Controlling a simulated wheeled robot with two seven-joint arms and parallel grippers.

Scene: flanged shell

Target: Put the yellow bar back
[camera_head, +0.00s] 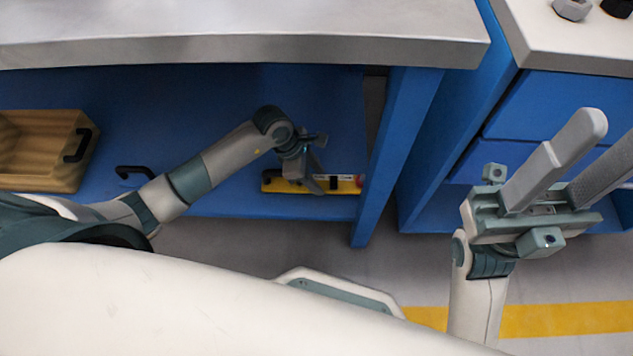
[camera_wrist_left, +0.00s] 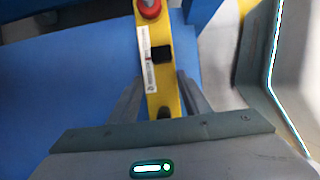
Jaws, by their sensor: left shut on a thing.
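The yellow bar (camera_head: 343,187) is at the right end of the blue lower shelf, under the steel worktop. It has a pale label and a red end. In the left wrist view the yellow bar (camera_wrist_left: 158,60) runs up from between the fingers, with its red end at the top. My left gripper (camera_head: 316,183) is shut on the bar, also seen in the left wrist view (camera_wrist_left: 160,100). Whether the bar touches the shelf I cannot tell. My right gripper (camera_head: 565,165) is raised at the right, its two fingers apart, with nothing between them.
A wooden crate (camera_head: 40,150) with a black handle stands at the shelf's left. The steel worktop (camera_head: 240,40) overhangs the blue shelf (camera_head: 225,90). A blue leg (camera_head: 392,150) stands just right of the bar. A blue drawer cabinet (camera_head: 545,100) is at the right.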

